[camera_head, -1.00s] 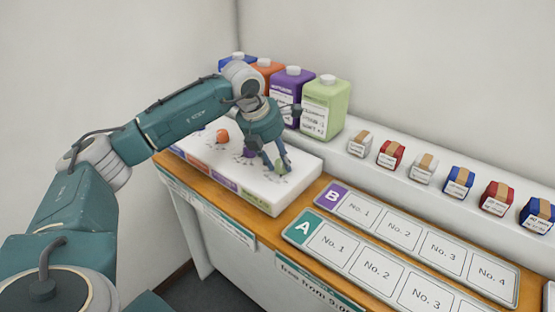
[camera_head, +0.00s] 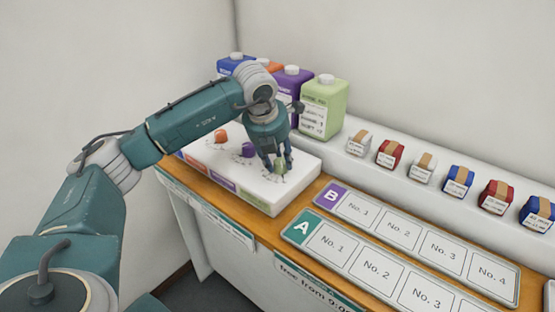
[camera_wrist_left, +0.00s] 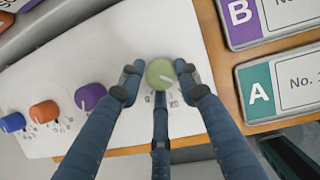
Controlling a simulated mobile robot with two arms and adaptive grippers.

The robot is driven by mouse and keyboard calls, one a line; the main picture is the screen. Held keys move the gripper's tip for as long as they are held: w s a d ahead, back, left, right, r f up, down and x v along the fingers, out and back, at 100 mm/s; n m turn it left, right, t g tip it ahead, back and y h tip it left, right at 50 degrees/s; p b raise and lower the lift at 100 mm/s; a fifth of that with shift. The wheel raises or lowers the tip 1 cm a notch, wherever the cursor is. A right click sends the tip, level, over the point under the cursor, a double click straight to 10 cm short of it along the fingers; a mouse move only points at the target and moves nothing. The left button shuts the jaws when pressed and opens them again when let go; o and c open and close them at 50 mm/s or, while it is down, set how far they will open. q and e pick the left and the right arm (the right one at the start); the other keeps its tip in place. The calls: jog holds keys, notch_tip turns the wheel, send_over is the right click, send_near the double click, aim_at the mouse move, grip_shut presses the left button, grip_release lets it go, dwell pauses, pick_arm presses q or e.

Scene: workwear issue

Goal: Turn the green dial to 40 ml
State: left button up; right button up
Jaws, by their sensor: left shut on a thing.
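The green dial (camera_head: 280,168) sits at the right end of a white panel box (camera_head: 258,199) on the counter. My left gripper (camera_head: 277,163) comes down from above with its fingers around this dial. In the left wrist view the green dial (camera_wrist_left: 160,73) is between the two side fingers of my left gripper (camera_wrist_left: 160,82), with a third finger below it. A pale pointer line on the dial slants to the lower right. The marks 0 and 20 show beneath it; the other marks are hidden or unclear. My right gripper is not in view.
Purple (camera_head: 248,150) and orange (camera_head: 221,136) dials share the panel; a blue dial (camera_wrist_left: 12,122) shows in the left wrist view. Blue, orange, purple and green jugs (camera_head: 323,108) stand behind. Trays A (camera_head: 302,228) and B (camera_head: 333,194) lie right of the panel; small boxes line the ledge.

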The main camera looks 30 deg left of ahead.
pick_arm(q)
jog(key=shift+w+d+r, duration=0.1)
jog(key=shift+w+r, duration=0.2)
jog(key=shift+r, duration=0.1)
jog(key=o, duration=0.9)
jog(key=shift+o, duration=0.9)
jog(key=shift+w+d+f, duration=0.1)
jog(key=shift+d+f, duration=0.05)
jog(key=shift+f, duration=0.15)
jog(key=shift+s, duration=0.2)
jog(key=v, duration=1.2)
